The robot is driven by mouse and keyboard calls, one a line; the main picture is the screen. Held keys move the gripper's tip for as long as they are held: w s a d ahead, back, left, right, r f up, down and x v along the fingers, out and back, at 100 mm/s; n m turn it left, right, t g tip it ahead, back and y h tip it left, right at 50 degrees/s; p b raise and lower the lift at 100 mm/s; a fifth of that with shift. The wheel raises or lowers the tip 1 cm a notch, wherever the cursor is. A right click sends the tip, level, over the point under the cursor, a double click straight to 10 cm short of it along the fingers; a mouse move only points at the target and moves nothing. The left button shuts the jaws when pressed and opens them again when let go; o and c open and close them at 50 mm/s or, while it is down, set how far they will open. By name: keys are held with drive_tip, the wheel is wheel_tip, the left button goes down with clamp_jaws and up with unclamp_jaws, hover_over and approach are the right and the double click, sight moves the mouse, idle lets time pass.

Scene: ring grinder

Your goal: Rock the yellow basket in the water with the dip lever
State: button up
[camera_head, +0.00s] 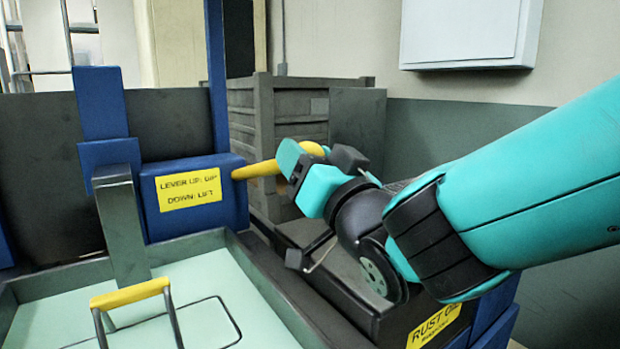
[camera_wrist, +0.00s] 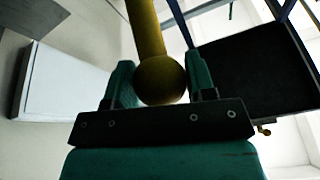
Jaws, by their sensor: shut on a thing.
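The yellow dip lever (camera_head: 256,171) sticks out to the right from the blue housing (camera_head: 225,183), whose label reads "LEVER UP: DIP, DOWN: LIFT". The lever is close to level and rises slightly toward its end. My gripper (camera_head: 306,170) is shut on the lever near its end. In the wrist view the lever's round yellow knob (camera_wrist: 161,79) sits between the two teal fingers of my gripper (camera_wrist: 161,85). The yellow basket handle (camera_head: 130,294) stands above the pale green water (camera_head: 236,308) in the tank. The basket's body is mostly hidden under the water, with only a dark outline showing.
The tank's dark rim (camera_head: 268,284) runs below the lever. A grey slatted crate (camera_head: 280,115) stands behind. A dark box with a yellow "RUST" label (camera_head: 434,327) is below my arm. A white cabinet (camera_head: 470,32) hangs on the wall.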

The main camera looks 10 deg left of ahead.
drive_tip(key=shift+s+d+f, duration=0.1)
drive_tip(key=shift+f, duration=0.25)
drive_tip(key=o, duration=1.2)
drive_tip(key=shift+o, duration=0.2)
drive_tip(key=b+v, duration=1.1)
drive_tip(key=v, duration=0.6)
drive_tip(key=shift+d+b, duration=0.15)
drive_tip(key=shift+b, duration=0.25)
drive_tip(key=shift+s, duration=0.15)
